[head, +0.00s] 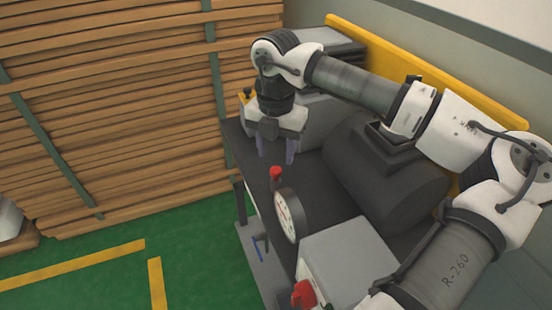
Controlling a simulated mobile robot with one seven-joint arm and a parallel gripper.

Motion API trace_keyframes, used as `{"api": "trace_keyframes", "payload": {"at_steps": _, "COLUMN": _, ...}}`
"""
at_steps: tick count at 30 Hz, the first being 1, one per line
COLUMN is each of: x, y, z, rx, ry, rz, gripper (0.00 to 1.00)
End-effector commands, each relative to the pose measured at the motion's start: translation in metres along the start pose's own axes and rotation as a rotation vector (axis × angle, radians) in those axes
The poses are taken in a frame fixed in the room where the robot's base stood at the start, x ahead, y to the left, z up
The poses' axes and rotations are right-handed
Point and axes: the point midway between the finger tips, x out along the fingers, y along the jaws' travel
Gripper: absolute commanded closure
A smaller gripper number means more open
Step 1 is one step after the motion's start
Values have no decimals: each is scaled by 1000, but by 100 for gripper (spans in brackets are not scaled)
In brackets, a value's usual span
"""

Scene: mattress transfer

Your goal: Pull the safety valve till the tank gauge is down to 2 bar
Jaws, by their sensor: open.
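My gripper (275,158) is open and points down in the head view, with nothing between its two fingers. It is above and behind a round white-faced gauge (288,215) with a dark rim. The gauge face is turned to the left and its reading is too small to tell. A small red-topped part (276,173) stands just above the gauge, close below my fingertips; I cannot tell whether it is the safety valve. Another red knob (303,294) is on the light grey box at the front. A dark cylindrical body (385,185), possibly the tank or motor, lies right of the gauge.
A light grey box (345,262) stands in front of the gauge. A yellow panel (385,58) runs behind the machine. Stacked wooden boards (110,100) fill the left. The green floor (200,260) with yellow lines is clear at lower left.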

Motion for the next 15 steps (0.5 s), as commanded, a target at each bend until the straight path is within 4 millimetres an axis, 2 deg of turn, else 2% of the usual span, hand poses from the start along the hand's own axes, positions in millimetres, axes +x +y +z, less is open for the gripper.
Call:
{"api": "trace_keyframes", "payload": {"at_steps": 9, "x": -72, "y": 0, "z": 1, "rx": 3, "ry": -4, "rz": -1, "gripper": 54}}
{"api": "trace_keyframes", "payload": {"at_steps": 15, "x": -99, "y": 0, "z": 0, "rx": 1, "ry": -1, "rz": -1, "gripper": 54}}
